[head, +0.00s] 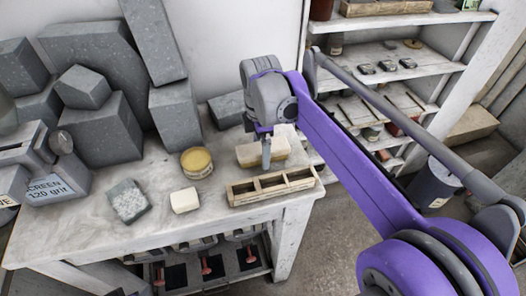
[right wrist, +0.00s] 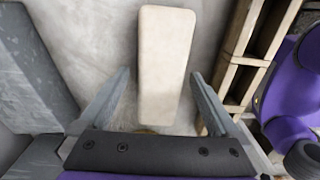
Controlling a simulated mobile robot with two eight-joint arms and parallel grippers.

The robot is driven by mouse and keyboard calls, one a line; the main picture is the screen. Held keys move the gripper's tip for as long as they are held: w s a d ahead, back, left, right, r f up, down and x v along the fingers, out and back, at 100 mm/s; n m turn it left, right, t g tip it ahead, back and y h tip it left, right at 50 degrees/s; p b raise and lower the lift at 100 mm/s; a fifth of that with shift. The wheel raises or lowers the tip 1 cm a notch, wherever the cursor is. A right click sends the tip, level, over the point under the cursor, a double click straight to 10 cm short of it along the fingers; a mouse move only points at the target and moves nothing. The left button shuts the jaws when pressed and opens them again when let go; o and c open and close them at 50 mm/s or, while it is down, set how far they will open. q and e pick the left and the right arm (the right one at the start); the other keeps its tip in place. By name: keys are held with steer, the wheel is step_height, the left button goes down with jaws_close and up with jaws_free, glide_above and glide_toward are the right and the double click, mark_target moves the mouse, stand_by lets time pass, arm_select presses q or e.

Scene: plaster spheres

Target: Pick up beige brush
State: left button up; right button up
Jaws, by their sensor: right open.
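The beige brush (head: 274,146) looks like a pale oblong block with a tan lower part and lies on the workbench (head: 90,228) near its right end. In the right wrist view the brush (right wrist: 165,60) is a long cream block, seen from above, lying lengthwise between the fingers. My right gripper (head: 266,152) is over the brush, pointing down, and partly hides it. In the right wrist view my right gripper (right wrist: 160,78) is open, with a finger on either side and gaps to the brush. My left gripper is not in view.
A wooden divided tray (head: 272,187) lies just in front of the brush. A round yellow-topped tin (head: 196,162), a small cream block (head: 184,200) and a grey block (head: 128,201) are to the left. Large grey stone blocks (head: 95,60) stand behind. Shelves (head: 395,75) are at right.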

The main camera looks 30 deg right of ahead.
steer(key=shift+f, duration=0.1)
jaws_close()
step_height(320, 180, up, 10)
steer(key=shift+p, duration=0.4)
steer(key=c, duration=0.7)
jaws_free()
steer(key=c, duration=0.6)
